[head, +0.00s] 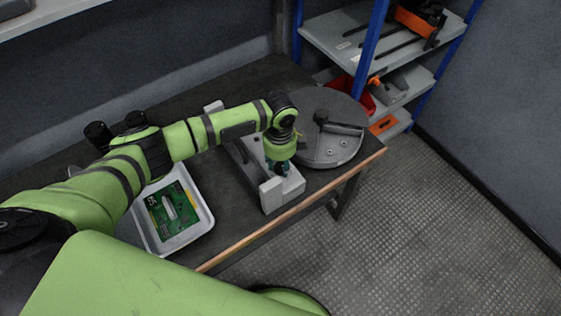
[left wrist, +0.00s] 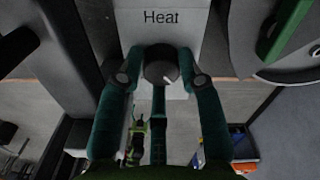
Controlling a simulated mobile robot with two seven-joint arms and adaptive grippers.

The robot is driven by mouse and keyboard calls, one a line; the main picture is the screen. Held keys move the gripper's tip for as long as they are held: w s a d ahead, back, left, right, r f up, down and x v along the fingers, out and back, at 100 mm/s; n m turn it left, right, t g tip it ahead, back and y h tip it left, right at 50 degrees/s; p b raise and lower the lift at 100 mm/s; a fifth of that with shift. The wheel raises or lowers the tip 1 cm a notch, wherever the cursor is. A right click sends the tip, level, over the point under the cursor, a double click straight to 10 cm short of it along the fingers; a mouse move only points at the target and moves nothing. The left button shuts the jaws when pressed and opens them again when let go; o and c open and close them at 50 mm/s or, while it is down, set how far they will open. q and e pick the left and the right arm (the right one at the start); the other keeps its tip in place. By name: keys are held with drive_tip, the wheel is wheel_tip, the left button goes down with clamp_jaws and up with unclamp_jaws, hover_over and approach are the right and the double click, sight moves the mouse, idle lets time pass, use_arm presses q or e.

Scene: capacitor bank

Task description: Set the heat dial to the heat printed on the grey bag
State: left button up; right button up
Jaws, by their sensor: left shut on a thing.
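A dark round heat dial (left wrist: 160,65) with a short white pointer mark sits on a pale panel (left wrist: 195,22) printed "Heat" in the left wrist view. The pointer is toward the lower right of that picture. My left gripper (left wrist: 160,72) is shut on the dial, with its dark green fingers around it. In the head view my left gripper (head: 281,167) is at the pale front block (head: 284,189) of a grey machine and hides the dial. A green printed piece (head: 171,211) lies in a white tray; its small print is hard to read. No grey bag is clearly identifiable.
The white tray (head: 206,221) is on the dark table (head: 232,83), left of the machine. A round grey plate (head: 335,107) with a dark handle is right of my gripper. A blue-post shelf (head: 352,35) stands behind at right. The floor at right is clear.

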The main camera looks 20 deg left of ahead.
sight(277, 164)
use_arm(q)
drive_tip(key=shift+a+m, duration=0.3)
drive_tip(key=shift+a, duration=0.15)
drive_tip(key=shift+w, duration=0.1)
drive_tip(key=o, duration=1.1)
drive_tip(key=shift+o, duration=0.2)
drive_tip(key=shift+d, duration=0.1)
drive_tip(key=shift+d+r, duration=0.1)
drive_tip(key=shift+r, duration=0.15)
wheel_tip(277, 164, up, 11)
drive_tip(key=shift+a+r, duration=0.2)
